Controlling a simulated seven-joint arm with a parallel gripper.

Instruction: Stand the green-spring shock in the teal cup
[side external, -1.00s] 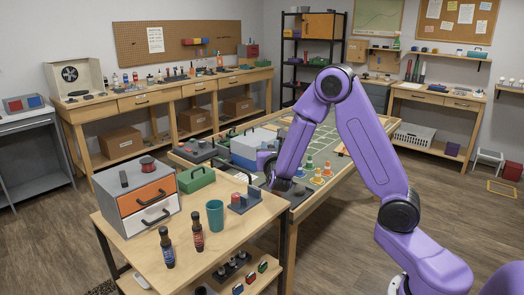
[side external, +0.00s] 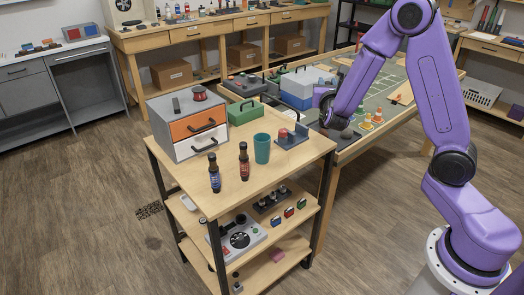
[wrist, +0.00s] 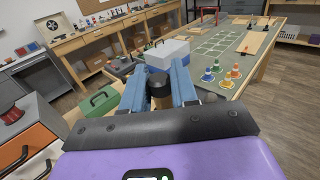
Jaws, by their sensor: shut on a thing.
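The teal cup (side external: 262,148) stands upright on the wooden cart top, empty as far as I can see. It does not show in the wrist view. In the side external view my arm's end is behind and right of the cup, by the cart's far right corner; the fingertips are not clear there.
A drawer box (side external: 187,125) and green toolbox (side external: 246,110) stand behind. The cart's front right top is clear.

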